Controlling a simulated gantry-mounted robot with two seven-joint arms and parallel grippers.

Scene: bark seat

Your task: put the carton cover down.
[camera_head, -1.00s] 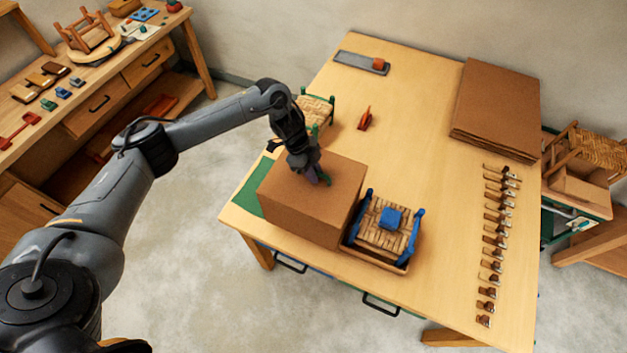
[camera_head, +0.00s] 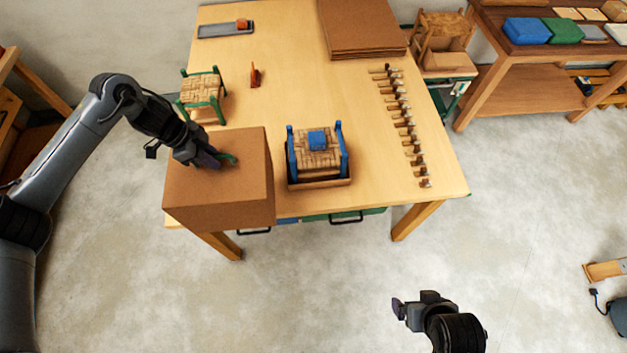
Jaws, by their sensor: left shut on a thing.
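The carton cover (camera_head: 218,184) is a plain brown box shape at the front left corner of the table, in the head view.
A small blue-framed woven stool (camera_head: 316,151) with a blue block on it sits in a shallow carton tray (camera_head: 320,184), right of the cover. A green-framed stool (camera_head: 203,88) stands behind. Brown sheets (camera_head: 362,25) and a row of small tools (camera_head: 408,125) lie on the table (camera_head: 295,90).

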